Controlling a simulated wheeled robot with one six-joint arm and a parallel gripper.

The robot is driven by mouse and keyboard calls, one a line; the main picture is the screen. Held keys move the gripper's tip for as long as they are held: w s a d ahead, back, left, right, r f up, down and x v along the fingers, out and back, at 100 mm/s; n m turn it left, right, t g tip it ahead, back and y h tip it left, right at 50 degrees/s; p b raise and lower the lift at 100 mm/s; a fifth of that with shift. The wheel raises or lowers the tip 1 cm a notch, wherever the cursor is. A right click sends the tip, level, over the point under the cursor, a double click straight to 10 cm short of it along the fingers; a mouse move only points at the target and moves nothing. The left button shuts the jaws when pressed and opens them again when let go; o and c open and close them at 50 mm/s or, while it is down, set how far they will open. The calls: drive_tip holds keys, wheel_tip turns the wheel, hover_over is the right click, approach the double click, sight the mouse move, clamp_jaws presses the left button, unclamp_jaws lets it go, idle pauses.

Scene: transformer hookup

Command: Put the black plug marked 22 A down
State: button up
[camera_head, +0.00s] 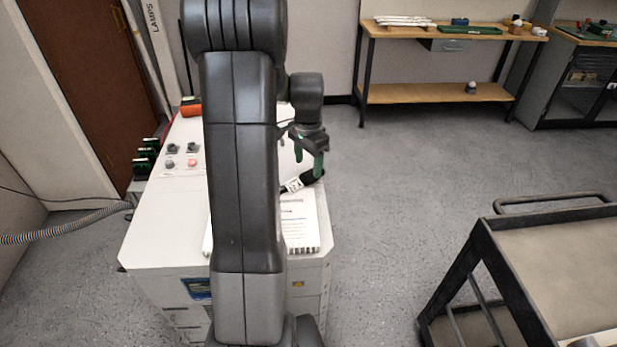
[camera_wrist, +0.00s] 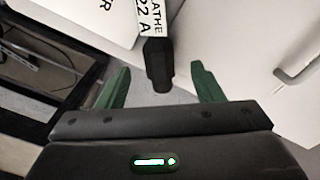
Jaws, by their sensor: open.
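The black plug (camera_head: 313,179) is at the right edge of the white cabinet top (camera_head: 170,215). Its white tag (camera_head: 293,184) is beside it. In the wrist view the plug (camera_wrist: 158,66) lies between the two green fingers, with a gap on each side. Its tag (camera_wrist: 151,16) reads "LATHE" and "22 A". My gripper (camera_head: 308,167) is open over the plug. It also shows in the wrist view (camera_wrist: 159,78), with nothing clamped between its fingers. My arm hides the middle of the cabinet top.
A white booklet or printed sheet (camera_head: 299,225) lies at the front of the cabinet top. Knobs (camera_head: 172,148) and a red button (camera_head: 192,163) are at the left. A dark cart (camera_head: 575,262) stands at the right, with clear floor between. A wooden workbench (camera_head: 440,94) stands behind.

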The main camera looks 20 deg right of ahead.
sight(308, 172)
wheel_tip(308, 172, down, 5)
drive_tip(key=shift+r, duration=0.1)
drive_tip(key=shift+r, duration=0.1)
drive_tip(key=c, duration=1.3)
